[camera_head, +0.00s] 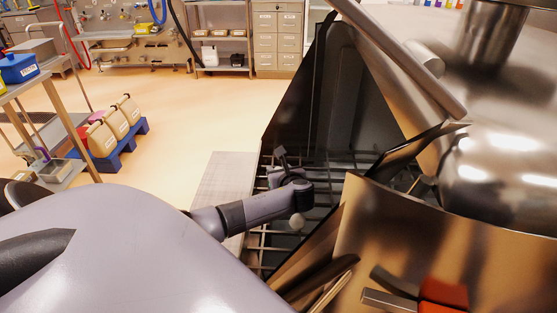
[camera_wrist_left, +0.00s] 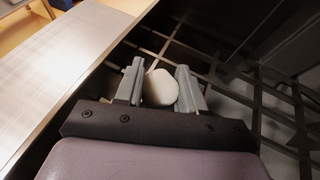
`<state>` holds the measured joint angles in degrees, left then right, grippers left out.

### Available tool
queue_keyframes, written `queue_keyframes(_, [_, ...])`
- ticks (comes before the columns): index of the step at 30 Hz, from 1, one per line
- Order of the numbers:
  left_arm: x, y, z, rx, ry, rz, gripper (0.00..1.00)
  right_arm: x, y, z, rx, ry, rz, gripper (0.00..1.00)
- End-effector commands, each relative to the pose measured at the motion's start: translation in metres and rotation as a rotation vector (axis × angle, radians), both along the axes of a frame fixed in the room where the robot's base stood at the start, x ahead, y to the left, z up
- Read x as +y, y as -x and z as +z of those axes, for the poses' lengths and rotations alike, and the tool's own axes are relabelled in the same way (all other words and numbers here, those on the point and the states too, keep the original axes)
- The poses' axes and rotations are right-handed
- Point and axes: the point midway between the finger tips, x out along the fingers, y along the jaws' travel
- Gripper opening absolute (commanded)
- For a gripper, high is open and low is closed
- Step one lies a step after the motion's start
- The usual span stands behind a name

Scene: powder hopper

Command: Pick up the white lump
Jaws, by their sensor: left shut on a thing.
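The white lump (camera_wrist_left: 160,88) is a rounded, off-white piece. In the left wrist view it sits between the two grey fingers of my left gripper (camera_wrist_left: 160,86), which is shut on it. Dark grid bars lie beyond the lump. In the head view my left gripper (camera_head: 279,170) is inside the dark opening of the hopper, over the grid (camera_head: 262,242). The lump cannot be made out for sure there; a small pale round shape shows just below my wrist. My right gripper is not in view.
The hopper's dark raised panel (camera_head: 318,95) and shiny steel body (camera_head: 500,165) stand close to my left arm. A flat pale board (camera_head: 217,180) lies left of the opening. A red-orange block (camera_head: 443,293) is at the lower right. Open floor lies behind.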

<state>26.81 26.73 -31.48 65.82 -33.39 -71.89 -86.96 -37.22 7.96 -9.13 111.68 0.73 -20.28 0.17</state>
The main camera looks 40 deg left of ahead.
Motion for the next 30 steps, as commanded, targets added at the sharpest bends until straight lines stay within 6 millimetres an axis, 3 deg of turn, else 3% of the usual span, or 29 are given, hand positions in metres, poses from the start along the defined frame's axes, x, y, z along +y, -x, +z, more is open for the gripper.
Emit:
queue_keyframes(18, [0.0,-0.001,0.143,-0.007,-0.001,0.0,0.1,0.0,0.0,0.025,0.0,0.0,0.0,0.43])
queue_keyframes(24, [0.001,-0.001,0.173,-0.004,-0.001,0.0,0.1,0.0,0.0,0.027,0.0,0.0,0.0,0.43])
queue_keyframes(30, [0.0,0.0,0.185,-0.002,0.0,-0.001,0.1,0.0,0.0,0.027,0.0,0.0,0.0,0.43])
